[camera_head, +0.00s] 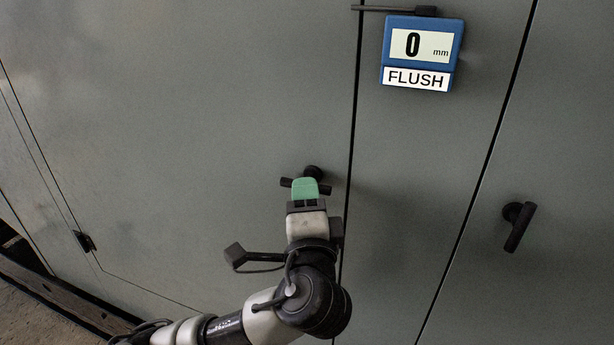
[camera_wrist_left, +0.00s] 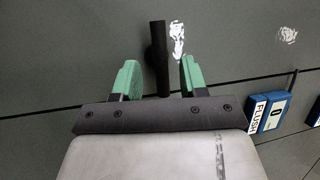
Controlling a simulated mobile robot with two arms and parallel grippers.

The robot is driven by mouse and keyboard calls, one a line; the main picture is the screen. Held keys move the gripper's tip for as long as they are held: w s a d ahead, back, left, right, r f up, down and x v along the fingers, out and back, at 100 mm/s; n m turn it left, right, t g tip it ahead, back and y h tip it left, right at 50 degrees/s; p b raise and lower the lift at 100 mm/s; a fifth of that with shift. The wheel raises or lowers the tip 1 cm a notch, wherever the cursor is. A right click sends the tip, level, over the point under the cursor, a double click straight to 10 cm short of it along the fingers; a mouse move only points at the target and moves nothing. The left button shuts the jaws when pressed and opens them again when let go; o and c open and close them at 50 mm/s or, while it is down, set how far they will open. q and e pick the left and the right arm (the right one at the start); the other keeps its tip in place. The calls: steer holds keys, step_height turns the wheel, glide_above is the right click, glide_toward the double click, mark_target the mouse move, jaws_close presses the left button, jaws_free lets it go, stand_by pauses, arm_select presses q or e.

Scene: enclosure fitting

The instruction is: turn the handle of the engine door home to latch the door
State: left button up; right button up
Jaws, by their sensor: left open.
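The engine door (camera_head: 220,110) is a large grey-green panel whose right edge runs along a dark vertical seam. Its black handle (camera_head: 325,190) sits near that seam, with its bar lying roughly crosswise in the head view. My left gripper (camera_head: 305,187) is in front of the handle and hides the middle of the bar. In the left wrist view the handle (camera_wrist_left: 160,55) stands between the two green fingers (camera_wrist_left: 158,75), with a gap on both sides. The gripper is open. My right gripper is not in view.
A blue gauge (camera_head: 455,60) right of the seam reads 0 mm and FLUSH; it also shows in the left wrist view (camera_wrist_left: 268,112). Another black handle (camera_head: 520,227) sits on the panel to the right. A small dark fitting (camera_head: 85,241) is at lower left.

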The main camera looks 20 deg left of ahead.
arm_select(q)
steer(key=shift+p+x, duration=0.35)
steer(key=shift+x, duration=0.85)
steer(key=shift+w+a+r, duration=0.1)
steer(key=shift+w+a, duration=0.05)
steer(key=shift+w, duration=0.15)
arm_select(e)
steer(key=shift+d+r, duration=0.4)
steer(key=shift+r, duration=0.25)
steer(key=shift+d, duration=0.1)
arm_select(q)
jaws_close()
